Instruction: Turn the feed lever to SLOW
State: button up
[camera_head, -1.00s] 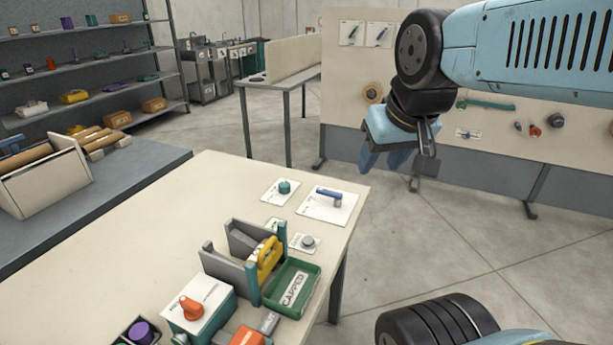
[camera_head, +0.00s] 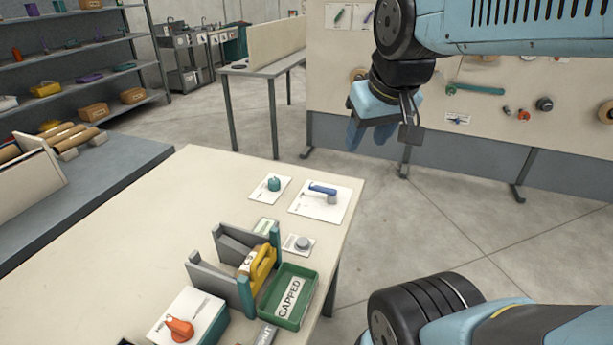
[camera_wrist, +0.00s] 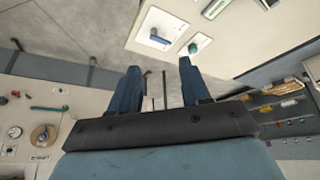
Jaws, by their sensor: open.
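A blue lever (camera_head: 323,189) stands on a white plate (camera_head: 318,208) near the table's far right corner. An orange turning handle (camera_head: 180,328) sits on a white-topped teal box (camera_head: 200,313) at the near side. The lettering by both is too small to read, so I cannot tell which is the feed lever. My gripper (camera_head: 370,132) hangs open and empty beyond the table's right edge, clear of both. In the wrist view, its two blue fingers (camera_wrist: 158,76) stand apart, with the blue lever (camera_wrist: 158,39) on its plate beyond them.
A teal knob (camera_head: 274,184) and a grey knob (camera_head: 303,243) are on small plates. A grey rack with a yellow handle (camera_head: 262,268) and a green CAPPED tray (camera_head: 290,297) stand between the lever and the box. The table's left part (camera_head: 130,240) is clear.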

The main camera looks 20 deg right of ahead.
jog(key=w+f+n+g, duration=0.2)
jog(key=w+n, duration=0.1)
jog(key=w, duration=0.4)
jog(key=w+f+n+g, duration=0.1)
jog(key=w+f+n, duration=0.1)
jog(key=w, duration=0.6)
jog(key=n+g, duration=0.2)
jog(key=n, duration=0.3)
send_over(314, 185)
notch_tip(314, 185, down, 12)
jog(key=r, duration=0.1)
notch_tip(314, 185, down, 14)
jog(key=shift+d, duration=0.1)
jog(key=shift+s, duration=0.1)
grip_shut()
